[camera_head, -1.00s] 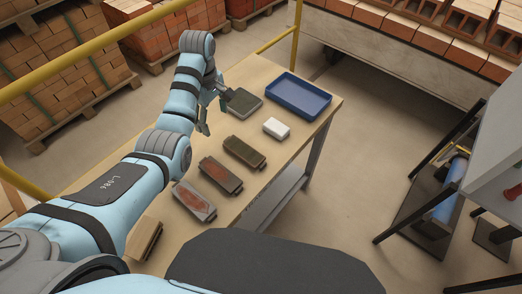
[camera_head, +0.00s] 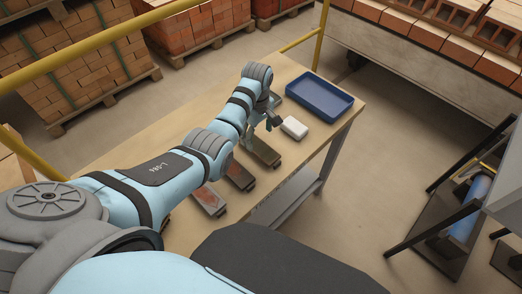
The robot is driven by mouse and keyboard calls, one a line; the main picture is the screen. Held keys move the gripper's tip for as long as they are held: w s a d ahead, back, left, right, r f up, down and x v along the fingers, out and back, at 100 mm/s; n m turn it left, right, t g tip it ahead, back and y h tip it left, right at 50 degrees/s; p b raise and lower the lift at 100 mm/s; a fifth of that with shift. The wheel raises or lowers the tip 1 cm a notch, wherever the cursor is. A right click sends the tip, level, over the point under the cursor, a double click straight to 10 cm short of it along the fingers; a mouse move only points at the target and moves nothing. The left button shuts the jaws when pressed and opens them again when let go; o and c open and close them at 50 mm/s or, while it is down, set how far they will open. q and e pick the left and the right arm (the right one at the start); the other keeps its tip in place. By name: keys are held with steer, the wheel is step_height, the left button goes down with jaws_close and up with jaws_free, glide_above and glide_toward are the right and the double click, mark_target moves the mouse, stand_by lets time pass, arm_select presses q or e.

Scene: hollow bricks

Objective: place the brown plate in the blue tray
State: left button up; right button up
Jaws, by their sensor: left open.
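The blue tray (camera_head: 318,98) lies at the far right end of the wooden table, and its visible inside looks empty. The brown plate (camera_head: 264,152), flat with darker ends, lies on the table nearer to me than the tray. My left gripper (camera_head: 262,126) is open, pointing down just beyond the brown plate and left of a white block. The gripper and forearm cover part of the table there. No contact between the fingers and the plate can be made out. My right gripper is not in view.
The white block (camera_head: 294,127) lies between the brown plate and the tray. A reddish-brown plate (camera_head: 239,177) and a grey-and-red one (camera_head: 208,199) lie nearer to me, partly behind my arm. A yellow rail (camera_head: 110,34) runs along the far left.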

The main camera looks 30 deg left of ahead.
mark_target(259, 147)
arm_select(q)
steer(key=f, duration=0.3)
steer(key=f+b, duration=0.1)
steer(key=shift+s+d+f, duration=0.2)
steer(key=shift+s+f, duration=0.05)
steer(key=shift+s, duration=0.1)
steer(key=shift+r, duration=0.1)
jaws_close()
